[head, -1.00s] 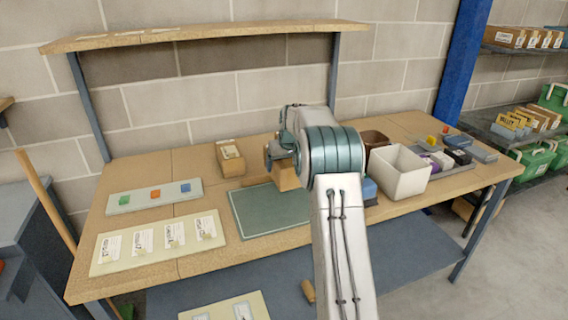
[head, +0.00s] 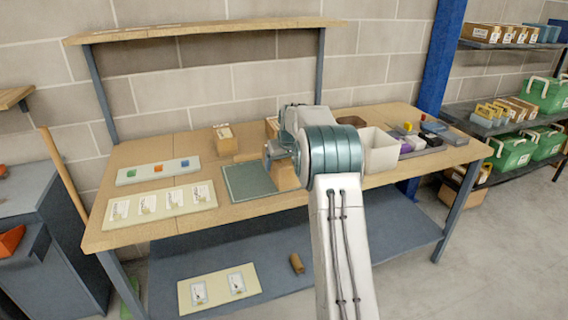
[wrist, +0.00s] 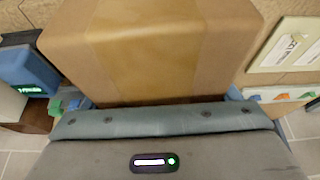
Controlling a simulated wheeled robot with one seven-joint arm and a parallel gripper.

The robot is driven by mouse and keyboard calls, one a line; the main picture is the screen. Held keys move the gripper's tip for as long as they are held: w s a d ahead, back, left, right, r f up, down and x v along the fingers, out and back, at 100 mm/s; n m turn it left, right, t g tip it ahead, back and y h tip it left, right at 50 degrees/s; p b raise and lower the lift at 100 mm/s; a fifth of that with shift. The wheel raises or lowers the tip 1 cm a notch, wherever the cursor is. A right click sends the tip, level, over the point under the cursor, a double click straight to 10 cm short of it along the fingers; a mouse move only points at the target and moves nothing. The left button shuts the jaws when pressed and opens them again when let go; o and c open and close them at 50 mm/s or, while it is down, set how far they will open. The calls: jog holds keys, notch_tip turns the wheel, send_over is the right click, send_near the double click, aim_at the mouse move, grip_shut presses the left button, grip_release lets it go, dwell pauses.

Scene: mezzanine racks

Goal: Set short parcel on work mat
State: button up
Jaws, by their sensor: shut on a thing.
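The brown cardboard parcel (head: 286,179) is held in my gripper (head: 277,155) over the right part of the green work mat (head: 243,182). In the wrist view the parcel (wrist: 150,50) fills the top middle, with a lighter tape band down it. My gripper (wrist: 155,103) is shut on it, with a blue finger at each side. The arm hides part of the parcel and the mat's right side. I cannot tell whether the parcel's underside touches the mat.
An upright parcel (head: 222,139) stands behind the mat, with another box (head: 272,126) partly behind my arm. A white bin (head: 381,155) is to the right. A pale board with coloured blocks (head: 158,171) and a label board (head: 160,204) lie left. The mat's left part is clear.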

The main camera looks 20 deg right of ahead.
jog(key=shift+s+a+f, duration=0.15)
jog(key=shift+f, duration=0.35)
jog(key=shift+s+f, duration=0.25)
jog(key=s+a+f, duration=0.7)
jog(key=s+f, duration=0.1)
jog(key=s, duration=0.4)
jog(key=s+a+f, duration=0.7)
jog(key=s+f, duration=0.2)
jog(key=s, duration=0.2)
jog(key=shift+s+a, duration=0.15)
jog(key=shift+s, duration=0.25)
